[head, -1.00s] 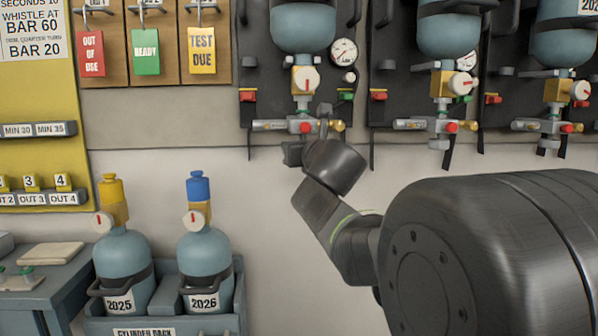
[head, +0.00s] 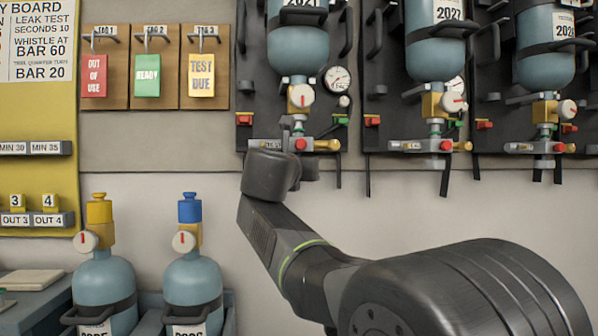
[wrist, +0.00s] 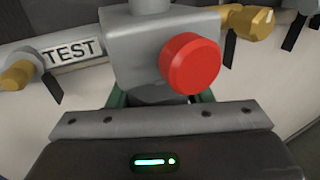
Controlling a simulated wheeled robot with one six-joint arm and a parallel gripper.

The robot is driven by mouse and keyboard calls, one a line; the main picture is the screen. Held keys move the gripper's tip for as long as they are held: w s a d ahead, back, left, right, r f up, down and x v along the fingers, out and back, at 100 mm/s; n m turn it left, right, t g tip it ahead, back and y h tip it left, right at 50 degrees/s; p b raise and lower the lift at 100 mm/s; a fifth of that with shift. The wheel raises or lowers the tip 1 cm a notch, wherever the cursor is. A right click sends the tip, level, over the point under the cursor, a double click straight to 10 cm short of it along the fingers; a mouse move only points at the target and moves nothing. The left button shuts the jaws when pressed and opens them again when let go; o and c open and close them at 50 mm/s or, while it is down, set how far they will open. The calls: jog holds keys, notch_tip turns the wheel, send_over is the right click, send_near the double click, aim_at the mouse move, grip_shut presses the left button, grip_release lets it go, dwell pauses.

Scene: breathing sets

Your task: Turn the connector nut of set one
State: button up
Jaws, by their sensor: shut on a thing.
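Set one is the leftmost wall set. Its blue cylinder (head: 297,50) hangs over a brass valve with a white knob (head: 300,96). Below is a grey block with a red button (head: 300,144), which also shows large in the wrist view (wrist: 190,63). My gripper (wrist: 160,98) is just under this block, its greenish fingers on either side of a dark grey piece, apparently the connector nut (wrist: 158,97). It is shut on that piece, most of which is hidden. In the head view my wrist covers the grip.
A gauge (head: 337,79) sits right of set one's valve. A TEST label (wrist: 72,52) and brass fittings flank the block. Two more sets hang to the right. Tags (head: 147,75) hang on the left; two cylinders (head: 193,285) stand below. Bare wall lies under the sets.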

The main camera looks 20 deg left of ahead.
jog(key=m+h+p, duration=0.1)
jog(key=h, duration=0.1)
jog(key=m+h+p, duration=0.1)
jog(key=h+p, duration=0.1)
jog(key=m+h+p, duration=0.1)
jog(key=p, duration=0.1)
jog(key=shift+d+r+h, duration=0.15)
jog(key=shift+r+h, duration=0.2)
jog(key=shift+h, duration=0.05)
jog(key=m+h+p, duration=0.1)
jog(key=p, duration=0.1)
jog(key=m+h+p, duration=0.1)
jog(key=p, duration=0.1)
jog(key=m+g+h+p, duration=0.1)
jog(key=h+p, duration=0.1)
jog(key=shift+d, duration=0.25)
jog(key=m+g+h+p, duration=0.1)
jog(key=p, duration=0.1)
jog(key=m+g+h+p, duration=0.1)
jog(key=h+p, duration=0.1)
jog(key=p, duration=0.1)
jog(key=m+h+p, duration=0.1)
jog(key=p, duration=0.1)
jog(key=shift+s+d+f+m+g+h, duration=0.15)
jog(key=shift+d+m+g+h, duration=0.15)
jog(key=shift+g+h, duration=0.1)
jog(key=shift+s+f+m+g+h+p, duration=0.15)
jog(key=shift+m+g+h+p, duration=0.25)
jog(key=shift+p, duration=0.6)
jog(key=shift+d+f, duration=0.1)
